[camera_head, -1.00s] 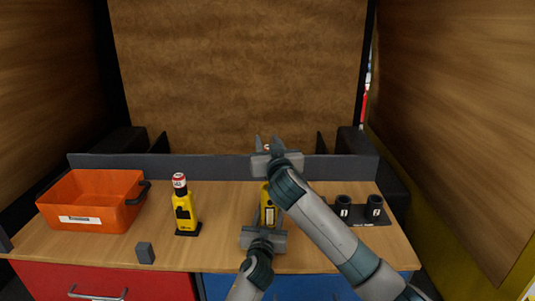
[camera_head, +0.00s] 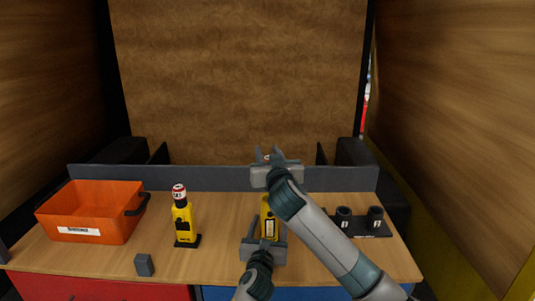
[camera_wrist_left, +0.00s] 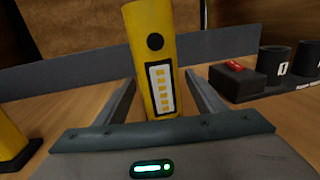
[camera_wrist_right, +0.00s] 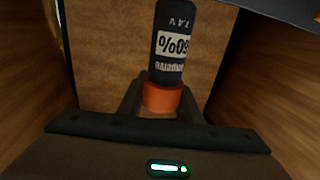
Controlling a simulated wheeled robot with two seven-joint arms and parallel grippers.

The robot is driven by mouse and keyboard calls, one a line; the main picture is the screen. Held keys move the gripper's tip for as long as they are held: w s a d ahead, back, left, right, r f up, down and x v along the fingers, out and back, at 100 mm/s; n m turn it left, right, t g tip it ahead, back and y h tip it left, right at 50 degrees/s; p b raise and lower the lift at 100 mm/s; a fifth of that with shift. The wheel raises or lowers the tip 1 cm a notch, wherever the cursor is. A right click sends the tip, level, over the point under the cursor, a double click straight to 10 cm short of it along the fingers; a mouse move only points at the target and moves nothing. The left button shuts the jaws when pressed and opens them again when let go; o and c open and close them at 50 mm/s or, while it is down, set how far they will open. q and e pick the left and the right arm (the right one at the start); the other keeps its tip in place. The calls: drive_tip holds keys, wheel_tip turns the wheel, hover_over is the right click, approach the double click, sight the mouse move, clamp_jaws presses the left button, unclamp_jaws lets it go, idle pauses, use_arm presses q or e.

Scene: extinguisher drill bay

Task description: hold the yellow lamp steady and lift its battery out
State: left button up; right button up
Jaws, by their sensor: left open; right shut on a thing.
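The yellow lamp (camera_head: 269,228) stands upright on the bench, partly behind my right arm. My left gripper (camera_head: 264,240) is open, a finger on each side of the lamp. My right gripper (camera_head: 269,153) is above the lamp, shut on the orange collar of the dark battery (camera_wrist_right: 173,40). The battery bears a white label, upside down in the right wrist view.
An orange bin (camera_head: 92,213) stands at the left. A yellow-and-black device with a red-white top (camera_head: 184,220) and a small grey block (camera_head: 144,265) are between it and the lamp. A rack with black cups (camera_head: 375,219) is at the right. A low grey ledge (camera_head: 150,177) runs behind.

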use_arm(q)
drive_tip(key=s, duration=0.4)
drive_tip(key=s+a, duration=0.1)
drive_tip(key=s, duration=0.6)
drive_tip(key=shift+s+a, duration=0.35)
drive_tip(key=shift+s, duration=0.05)
